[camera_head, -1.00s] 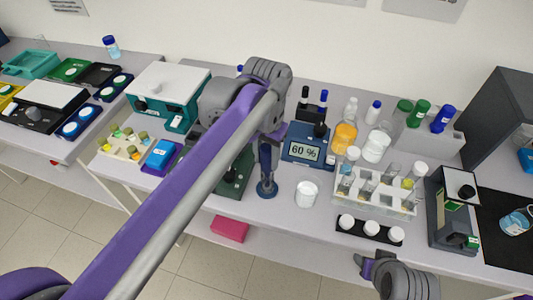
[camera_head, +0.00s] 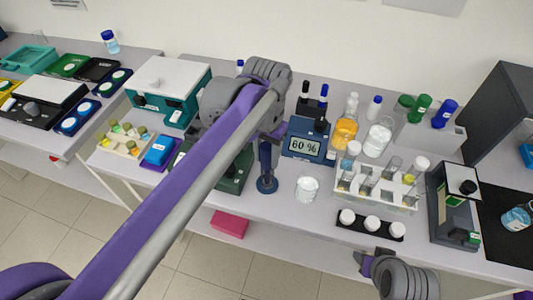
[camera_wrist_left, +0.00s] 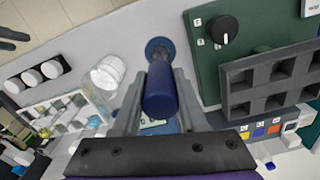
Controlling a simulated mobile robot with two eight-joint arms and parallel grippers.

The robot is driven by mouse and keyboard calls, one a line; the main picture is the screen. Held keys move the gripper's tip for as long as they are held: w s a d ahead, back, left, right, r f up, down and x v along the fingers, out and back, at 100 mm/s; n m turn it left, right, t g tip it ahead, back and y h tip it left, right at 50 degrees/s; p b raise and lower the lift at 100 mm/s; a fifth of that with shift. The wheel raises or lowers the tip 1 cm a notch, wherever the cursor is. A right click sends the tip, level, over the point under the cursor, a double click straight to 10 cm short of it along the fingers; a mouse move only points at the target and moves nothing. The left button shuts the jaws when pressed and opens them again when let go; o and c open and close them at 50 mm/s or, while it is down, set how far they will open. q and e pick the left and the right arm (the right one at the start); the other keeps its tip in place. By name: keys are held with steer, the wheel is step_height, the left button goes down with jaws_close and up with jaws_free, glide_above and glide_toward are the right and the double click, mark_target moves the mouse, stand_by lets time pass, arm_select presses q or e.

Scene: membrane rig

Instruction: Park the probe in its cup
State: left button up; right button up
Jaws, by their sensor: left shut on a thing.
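The dark blue cylindrical probe (camera_head: 265,156) stands roughly upright on the middle bench, below my left wrist. Its round blue cup (camera_head: 267,185) is at its lower end on the bench. In the left wrist view the probe (camera_wrist_left: 160,92) lies between the two grey fingers of my left gripper (camera_wrist_left: 157,80), which is shut on it. The cup's round rim (camera_wrist_left: 159,46) shows just beyond the probe's far end. I cannot tell how deep the probe sits in it. My right gripper (camera_head: 365,262) is at the lower right, in front of the bench; its jaws are unclear.
A blue meter reading 60 % (camera_head: 305,146) stands right of the probe, with a clear beaker (camera_head: 307,188) close by. A dark green device (camera_wrist_left: 250,38) stands on the other side. A tube rack (camera_head: 375,197) and white-capped jars (camera_head: 371,224) are farther right.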

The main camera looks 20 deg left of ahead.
arm_select(q)
steer(key=shift+f, duration=0.1)
steer(key=o, duration=1.2)
step_height(320, 180, up, 11)
steer(key=shift+f+p, duration=0.1)
steer(key=shift+p, duration=0.35)
